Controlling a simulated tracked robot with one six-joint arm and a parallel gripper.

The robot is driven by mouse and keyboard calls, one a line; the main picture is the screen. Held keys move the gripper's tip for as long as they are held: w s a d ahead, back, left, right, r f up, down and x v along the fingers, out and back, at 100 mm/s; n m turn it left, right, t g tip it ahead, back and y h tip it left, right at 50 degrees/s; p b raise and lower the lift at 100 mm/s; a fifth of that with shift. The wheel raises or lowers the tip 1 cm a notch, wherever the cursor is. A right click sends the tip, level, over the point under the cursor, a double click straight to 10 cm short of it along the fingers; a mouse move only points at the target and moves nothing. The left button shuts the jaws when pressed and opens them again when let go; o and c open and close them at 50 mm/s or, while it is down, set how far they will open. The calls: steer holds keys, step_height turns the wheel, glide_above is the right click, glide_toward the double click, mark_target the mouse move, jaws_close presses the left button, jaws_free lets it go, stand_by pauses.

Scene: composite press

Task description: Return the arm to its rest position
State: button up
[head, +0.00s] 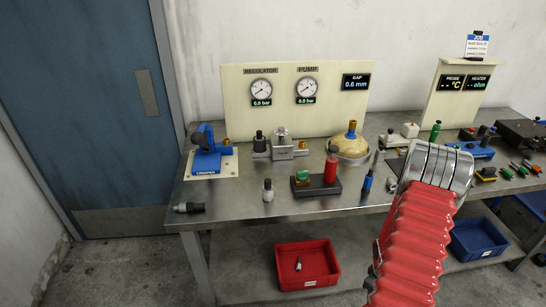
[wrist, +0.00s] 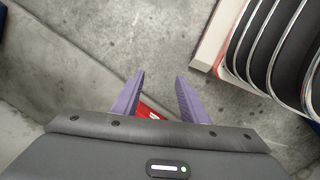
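My gripper (wrist: 160,75) shows in the wrist view as two purple fingers. They stand apart with nothing held between them, above bare grey concrete floor. A bit of something red (wrist: 148,113) shows low between the fingers, mostly hidden by the gripper body. In the head view my arm, with a red ribbed sleeve and silver rings, rises at the lower right in front of the bench. My gripper itself is not visible there.
The steel workbench (head: 235,205) holds a blue crimper (head: 207,160), a red cylinder on a black block (head: 331,167), a tan dome (head: 350,143) and loose tools. A red bin (head: 306,284) and a blue bin (head: 478,239) sit below. A blue door (head: 95,100) stands left.

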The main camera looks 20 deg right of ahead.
steer(key=w+a+r+m, duration=0.25)
steer(key=a+r, duration=0.45)
steer(key=r, duration=0.5)
steer(key=w+a+r+m, duration=0.1)
steer(key=a+r+m, duration=0.2)
steer(key=a+r, duration=0.65)
steer(key=s+a+r+n+t, duration=0.1)
steer(key=a+r+t, duration=0.2)
steer(key=a+r, duration=0.8)
steer(key=s+a+r+n+t+y, duration=0.1)
steer(key=a+r+n+t, duration=0.1)
steer(key=a+r, duration=0.9)
step_height(320, 180, up, 4)
steer(key=shift+s+t, duration=0.4)
steer(key=shift+t, duration=0.3)
steer(key=shift+a, duration=0.1)
steer(key=shift+c, duration=0.2)
steer(key=shift+c, duration=0.9)
